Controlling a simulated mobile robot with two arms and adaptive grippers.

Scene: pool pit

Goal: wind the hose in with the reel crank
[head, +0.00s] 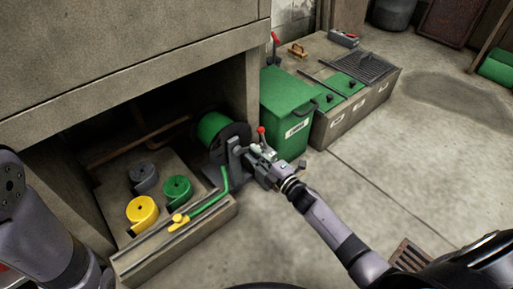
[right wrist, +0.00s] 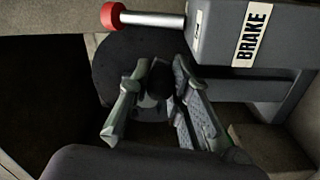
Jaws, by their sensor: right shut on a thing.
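The hose reel (head: 213,127) with green hose on its drum and a black end disc stands under the concrete overhang, left of centre in the head view. Green hose (head: 224,180) hangs below it, and a yellow nozzle (head: 180,220) lies on the ledge. My right gripper (head: 256,160) is at the reel's right side. In the right wrist view its fingers (right wrist: 162,90) are shut on a dark piece, apparently the crank handle (right wrist: 160,76), mostly hidden between them. The black disc (right wrist: 112,62) lies behind. My left arm shows at the left; its gripper is out of view.
A grey box marked BRAKE (right wrist: 250,35) with a red-tipped lever (right wrist: 112,15) is close above the right fingers. A green bin (head: 288,112) stands right of the reel. Yellow (head: 142,213) and green (head: 177,189) coils lie left. Floor at right is largely clear.

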